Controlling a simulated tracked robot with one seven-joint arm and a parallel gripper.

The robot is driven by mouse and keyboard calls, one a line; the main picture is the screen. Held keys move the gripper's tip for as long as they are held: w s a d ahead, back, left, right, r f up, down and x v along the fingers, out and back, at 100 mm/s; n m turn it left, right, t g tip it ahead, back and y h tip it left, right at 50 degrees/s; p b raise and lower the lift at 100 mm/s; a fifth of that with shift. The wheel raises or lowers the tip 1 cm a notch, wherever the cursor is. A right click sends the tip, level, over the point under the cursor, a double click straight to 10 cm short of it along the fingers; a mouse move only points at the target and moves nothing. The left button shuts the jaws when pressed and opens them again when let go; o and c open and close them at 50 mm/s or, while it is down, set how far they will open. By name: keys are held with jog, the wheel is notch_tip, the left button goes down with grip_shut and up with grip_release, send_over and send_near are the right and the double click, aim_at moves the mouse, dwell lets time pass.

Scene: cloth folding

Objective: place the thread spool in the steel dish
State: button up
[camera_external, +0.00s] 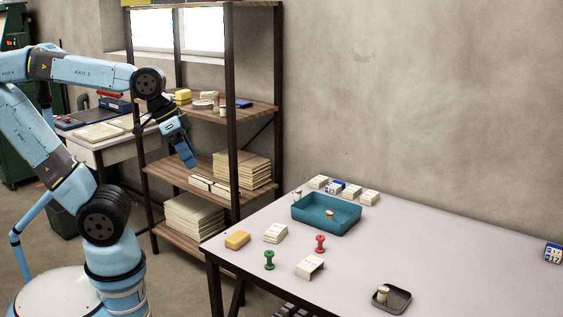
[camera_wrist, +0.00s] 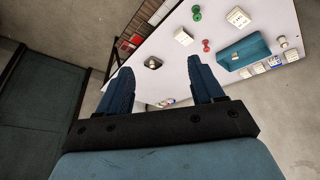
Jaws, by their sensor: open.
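A small dark grey dish (camera_external: 404,299), which looks like the steel dish, lies near the table's front edge; it also shows in the wrist view (camera_wrist: 158,65). A small cream cylinder (camera_external: 383,293) with a darker top stands in it, at its left side. A green spool-shaped piece (camera_external: 269,260) and a red one (camera_external: 320,243) stand upright on the table, also in the wrist view, green (camera_wrist: 197,13) and red (camera_wrist: 206,45). I cannot tell which piece is the thread spool. My gripper (camera_external: 190,163) is open and empty, left of the table in front of the shelf.
A teal tray (camera_external: 310,219) holding a small cream piece (camera_external: 330,213) stands at the table's back left. The shelf post (camera_external: 232,120) is close to my gripper. The table's right half is mostly clear.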

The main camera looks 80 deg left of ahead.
jog(key=shift+s+a+r+m+t+y, duration=0.15)
jog(key=shift+s+a+m+y, duration=0.15)
jog(key=shift+s, duration=0.3)
jog(key=shift+s+a+m+t+y, duration=0.1)
jog(key=shift+s+a+m+t, duration=0.1)
jog(key=shift+s+a, duration=0.3)
